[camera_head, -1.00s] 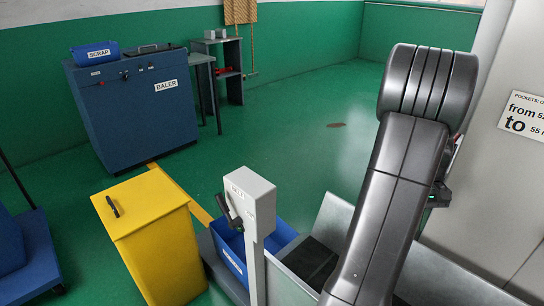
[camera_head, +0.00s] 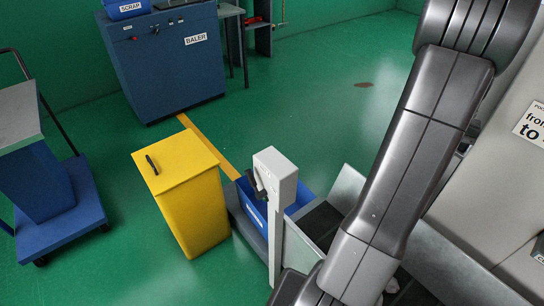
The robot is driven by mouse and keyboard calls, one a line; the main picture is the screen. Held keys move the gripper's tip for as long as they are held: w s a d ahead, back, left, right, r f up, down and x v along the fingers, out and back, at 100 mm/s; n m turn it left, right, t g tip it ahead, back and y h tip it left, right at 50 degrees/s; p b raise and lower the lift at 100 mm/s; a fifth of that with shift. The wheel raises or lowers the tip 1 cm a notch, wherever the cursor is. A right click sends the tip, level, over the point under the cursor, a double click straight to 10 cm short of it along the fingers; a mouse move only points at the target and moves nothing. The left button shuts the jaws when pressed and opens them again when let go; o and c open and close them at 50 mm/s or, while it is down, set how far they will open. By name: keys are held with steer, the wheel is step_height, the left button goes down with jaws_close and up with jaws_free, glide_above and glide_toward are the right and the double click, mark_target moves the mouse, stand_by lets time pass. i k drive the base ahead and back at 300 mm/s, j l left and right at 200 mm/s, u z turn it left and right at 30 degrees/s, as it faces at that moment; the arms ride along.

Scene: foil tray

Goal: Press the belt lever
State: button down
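A grey control box (camera_head: 277,173) stands on a grey post in the lower middle of the head view. A black lever (camera_head: 258,184) sticks out from the left side of the box. A dark belt (camera_head: 320,222) lies in a grey metal trough to the right of the post, partly hidden by my arm. My arm rises in front of the right part of the view. My gripper cannot be made out; it is hidden behind my arm or outside the picture. Nothing is seen touching the lever.
A yellow bin (camera_head: 186,207) with a black handle stands left of the post. A blue crate (camera_head: 252,207) sits behind the post. A blue cart (camera_head: 62,213) stands at the left, a blue baler (camera_head: 163,62) at the back.

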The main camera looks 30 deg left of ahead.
mark_target(261, 194)
steer(key=l+u, duration=0.1)
steer(key=u, duration=2)
steer(key=k+j, duration=0.05)
steer(key=j, duration=0.05)
